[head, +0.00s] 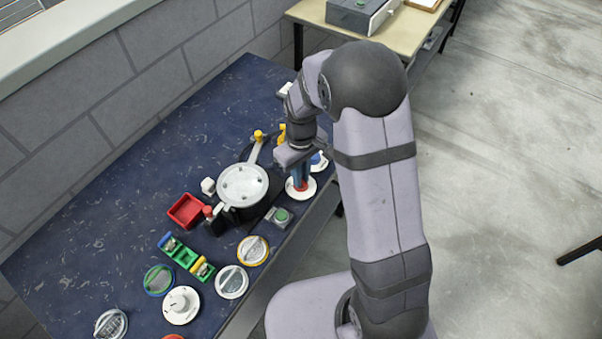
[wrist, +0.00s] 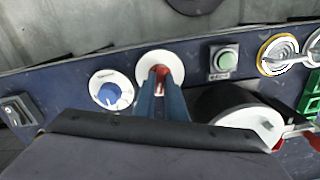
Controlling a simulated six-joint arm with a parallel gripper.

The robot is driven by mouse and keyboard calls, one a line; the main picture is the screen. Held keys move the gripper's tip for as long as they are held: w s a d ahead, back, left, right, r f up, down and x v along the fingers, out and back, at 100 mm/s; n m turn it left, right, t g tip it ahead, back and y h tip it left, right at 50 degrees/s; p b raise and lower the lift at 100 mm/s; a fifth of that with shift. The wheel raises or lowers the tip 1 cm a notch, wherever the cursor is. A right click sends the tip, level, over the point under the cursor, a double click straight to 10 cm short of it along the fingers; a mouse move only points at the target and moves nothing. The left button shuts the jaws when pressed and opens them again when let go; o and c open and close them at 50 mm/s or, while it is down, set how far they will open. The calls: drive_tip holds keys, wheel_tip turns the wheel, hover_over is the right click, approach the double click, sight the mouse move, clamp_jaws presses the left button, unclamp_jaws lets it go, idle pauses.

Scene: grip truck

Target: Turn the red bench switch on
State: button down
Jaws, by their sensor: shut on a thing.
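The red bench switch (wrist: 161,68) stands on a round white base (wrist: 147,60) near the bench's edge. In the head view, the red of the switch (head: 299,184) shows just under my gripper, with its white base (head: 309,192) around it. My gripper (head: 299,178) points down at it. In the wrist view, the two blue fingers of my gripper (wrist: 160,84) are shut on the red switch, one at each side. The fingers hide part of the switch, so I cannot tell its setting.
A blue-knob dial (wrist: 110,95) is left of the switch in the wrist view, and a green button (wrist: 225,59) is on its right. A lidded pot (head: 243,184) stands close by. Several dials and a red tray (head: 186,211) occupy the bench (head: 80,225).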

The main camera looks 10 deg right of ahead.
drive_tip(key=shift+m, duration=1.2)
drive_tip(key=c, duration=1.8)
unclamp_jaws()
drive_tip(key=shift+r, duration=0.15)
drive_tip(key=shift+r+b, duration=0.45)
drive_tip(key=shift+r, duration=3.1)
